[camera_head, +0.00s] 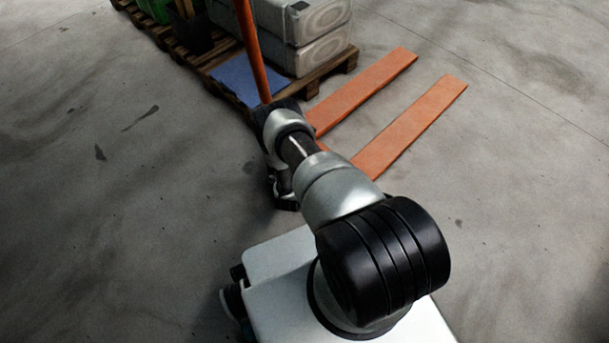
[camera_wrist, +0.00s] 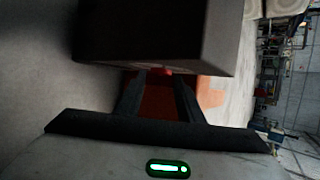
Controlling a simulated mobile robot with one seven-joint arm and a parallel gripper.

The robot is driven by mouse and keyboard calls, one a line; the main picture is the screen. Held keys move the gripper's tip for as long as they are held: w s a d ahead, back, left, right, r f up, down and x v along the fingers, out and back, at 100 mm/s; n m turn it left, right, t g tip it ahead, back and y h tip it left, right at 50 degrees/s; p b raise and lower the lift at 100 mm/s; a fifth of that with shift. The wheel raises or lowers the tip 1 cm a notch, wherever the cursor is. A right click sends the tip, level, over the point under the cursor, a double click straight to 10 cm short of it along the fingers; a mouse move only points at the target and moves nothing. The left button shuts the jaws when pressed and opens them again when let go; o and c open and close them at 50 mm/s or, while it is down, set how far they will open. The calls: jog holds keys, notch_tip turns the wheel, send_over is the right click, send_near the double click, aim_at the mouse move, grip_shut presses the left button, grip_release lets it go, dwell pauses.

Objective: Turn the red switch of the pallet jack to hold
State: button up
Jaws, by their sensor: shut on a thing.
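The orange pallet jack (camera_head: 405,128) stands on the floor ahead, its two forks pointing up and right and its thin handle (camera_head: 252,50) rising at the left. In the wrist view a dark grey box-shaped housing (camera_wrist: 150,35) fills the top. A small red piece, the red switch (camera_wrist: 163,71), shows at its lower edge. My gripper (camera_wrist: 162,76) is shut on the red switch, one finger on each side. The fingers hide most of the switch, so its setting cannot be read. In the head view my arm covers the switch.
Open concrete floor lies to the left and right. Orange-red jack bodywork (camera_wrist: 160,100) shows between my fingers.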

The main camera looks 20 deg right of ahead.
jog(key=shift+a+f+n+t+h, duration=0.15)
jog(key=shift+n+t+h, duration=0.4)
jog(key=shift+h, duration=0.85)
jog(key=o, duration=1.1)
jog(key=shift+c, duration=0.2)
jog(key=shift+s, duration=0.1)
